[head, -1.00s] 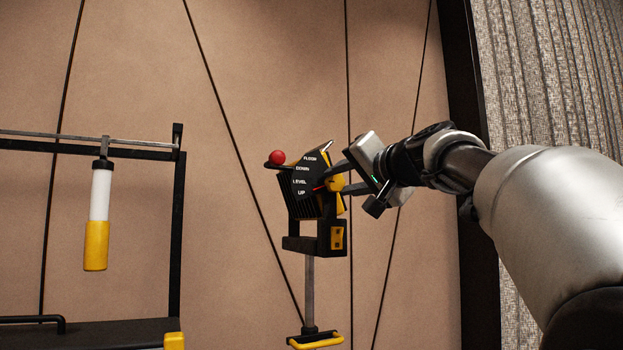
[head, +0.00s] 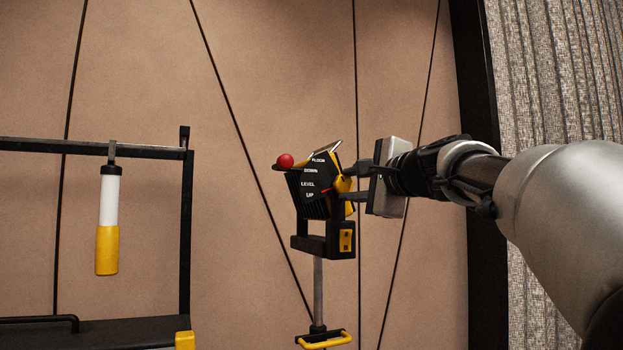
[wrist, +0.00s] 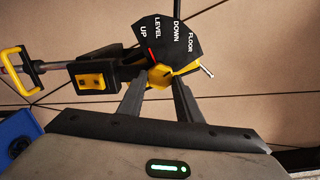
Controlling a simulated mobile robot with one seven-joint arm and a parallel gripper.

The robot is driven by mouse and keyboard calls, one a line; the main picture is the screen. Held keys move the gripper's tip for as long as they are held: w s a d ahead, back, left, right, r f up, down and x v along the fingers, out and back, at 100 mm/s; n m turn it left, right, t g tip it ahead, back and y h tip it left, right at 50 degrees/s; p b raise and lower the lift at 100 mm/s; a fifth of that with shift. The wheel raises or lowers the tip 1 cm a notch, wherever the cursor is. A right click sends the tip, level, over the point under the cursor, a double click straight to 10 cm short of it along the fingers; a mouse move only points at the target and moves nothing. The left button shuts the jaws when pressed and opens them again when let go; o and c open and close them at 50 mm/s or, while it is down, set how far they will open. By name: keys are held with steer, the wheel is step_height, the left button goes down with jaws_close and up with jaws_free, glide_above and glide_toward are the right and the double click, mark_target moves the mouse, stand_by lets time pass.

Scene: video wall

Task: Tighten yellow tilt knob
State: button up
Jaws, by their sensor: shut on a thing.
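The yellow tilt knob (wrist: 158,77) sits at the side of a black head marked FLOOR, DOWN, LEVEL and UP (head: 312,184). In the head view the yellow knob (head: 343,184) is partly hidden by the fingers. My gripper (head: 352,182) comes from the right and is shut on the knob. In the wrist view my gripper's fingers (wrist: 158,88) stand on either side of it. A red pointer (head: 327,190) lies near the LEVEL and UP labels.
The head stands on a grey post (head: 318,288) with a yellow handle (head: 325,341) below. A red ball (head: 285,160) sits at its left. A black frame (head: 187,230) with a hanging white and yellow cylinder (head: 107,222) is further left. A blue object (wrist: 18,140) shows in the wrist view.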

steer(key=m+p, duration=0.2)
steer(key=m, duration=0.4)
steer(key=shift+p, duration=0.4)
steer(key=shift+m, duration=0.4)
steer(key=o, duration=1)
steer(key=shift+f, duration=0.1)
steer(key=shift+o, duration=0.2)
steer(key=b+v, duration=0.2)
steer(key=v, duration=1.5)
steer(key=shift+s, duration=0.3)
